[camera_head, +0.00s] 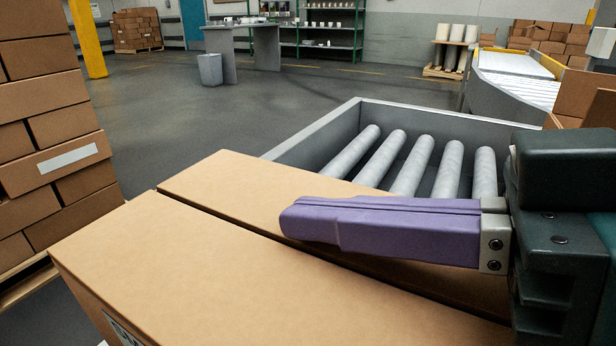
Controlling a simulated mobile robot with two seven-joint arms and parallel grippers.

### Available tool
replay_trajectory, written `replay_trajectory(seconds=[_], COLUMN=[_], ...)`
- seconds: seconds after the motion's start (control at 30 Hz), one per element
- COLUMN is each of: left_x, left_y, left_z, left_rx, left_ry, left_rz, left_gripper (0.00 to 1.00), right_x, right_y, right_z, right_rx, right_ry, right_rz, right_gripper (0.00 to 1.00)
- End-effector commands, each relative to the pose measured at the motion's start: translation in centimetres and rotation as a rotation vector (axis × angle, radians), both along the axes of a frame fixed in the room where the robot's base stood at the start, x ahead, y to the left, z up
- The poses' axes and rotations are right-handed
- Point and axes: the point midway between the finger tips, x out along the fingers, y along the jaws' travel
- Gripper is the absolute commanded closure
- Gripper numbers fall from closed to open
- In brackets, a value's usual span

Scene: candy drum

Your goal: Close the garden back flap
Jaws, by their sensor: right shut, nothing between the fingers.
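A large cardboard box (78,288) fills the front of the head view, with part of a label at its lower edge. Its near top flap (170,270) lies about flat. The back flap (235,190) lies beyond it, also about flat, with a dark narrow gap between the two. My right gripper (298,222) comes in from the right, its purple fingers shut and empty. The fingers lie over the back flap and hide part of it and of the gap. I cannot tell whether they touch the flap. My left gripper is out of view.
A grey-framed roller conveyor (365,150) lies just behind the box. Stacked cartons (45,130) on a pallet stand at the left. Open floor (230,120) stretches behind, to a grey table (245,35) and a bin (210,70). Another conveyor (515,75) is at the far right.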

Motion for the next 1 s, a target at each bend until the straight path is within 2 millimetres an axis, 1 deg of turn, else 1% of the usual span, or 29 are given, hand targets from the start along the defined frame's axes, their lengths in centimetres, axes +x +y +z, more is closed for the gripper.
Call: replay_trajectory(seconds=[0.47,0.57,0.67,0.8,0.83,1.0], left_x=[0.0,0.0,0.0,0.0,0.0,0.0], left_y=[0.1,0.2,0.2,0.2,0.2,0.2], left_z=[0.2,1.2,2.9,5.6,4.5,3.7], left_rx=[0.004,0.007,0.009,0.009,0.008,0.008], left_ry=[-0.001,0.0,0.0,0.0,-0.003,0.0], left_rz=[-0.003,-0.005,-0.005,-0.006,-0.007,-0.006], left_gripper=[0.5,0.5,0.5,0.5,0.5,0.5], right_x=[0.0,0.1,0.3,0.6,0.1,-1.5], right_y=[0.0,0.1,0.2,0.4,-0.4,-2.7], right_z=[0.2,1.1,2.7,5.3,4.2,4.5], right_rx=[0.001,0.001,0.002,0.0,-0.007,-0.009], right_ry=[0.002,0.001,0.001,0.0,0.003,0.003], right_rz=[0.0,-0.001,-0.005,-0.009,-0.009,-0.008], right_gripper=[1.0,1.0,1.0,1.0,1.0,1.0])
